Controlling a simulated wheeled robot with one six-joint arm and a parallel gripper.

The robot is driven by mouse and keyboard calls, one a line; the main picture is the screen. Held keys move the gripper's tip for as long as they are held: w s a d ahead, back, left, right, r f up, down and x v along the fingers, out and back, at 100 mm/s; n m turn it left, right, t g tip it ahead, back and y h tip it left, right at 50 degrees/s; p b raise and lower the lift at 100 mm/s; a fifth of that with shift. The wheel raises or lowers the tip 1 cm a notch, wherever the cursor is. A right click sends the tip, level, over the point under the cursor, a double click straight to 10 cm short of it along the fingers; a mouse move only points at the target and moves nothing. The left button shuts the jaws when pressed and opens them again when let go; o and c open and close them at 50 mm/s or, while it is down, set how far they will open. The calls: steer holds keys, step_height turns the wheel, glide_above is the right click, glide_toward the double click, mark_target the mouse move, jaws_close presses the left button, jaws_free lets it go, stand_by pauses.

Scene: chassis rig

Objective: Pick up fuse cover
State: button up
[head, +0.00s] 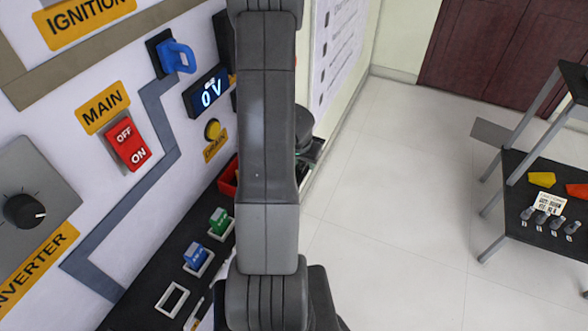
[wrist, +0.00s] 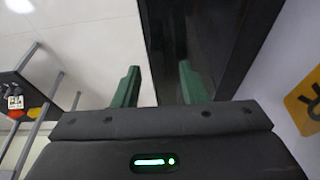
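I cannot pick out a fuse cover for certain in either view. Candidates in the head view are a blue block (head: 196,257) and a green block (head: 220,222), each at a white frame on the dark ledge. My gripper shows in the wrist view (wrist: 160,88) with its two green fingers apart and nothing visible between them. In the head view my arm hides most of the gripper and part of the ledge.
The wall panel carries a red MAIN switch (head: 127,144), a 0 V display (head: 206,92), a blue handle (head: 176,56) and a knob (head: 24,211). An empty white frame (head: 172,300) lies on the ledge. A black table (head: 520,170) stands right; the floor between is clear.

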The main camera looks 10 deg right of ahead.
jaws_close()
stand_by(0.4)
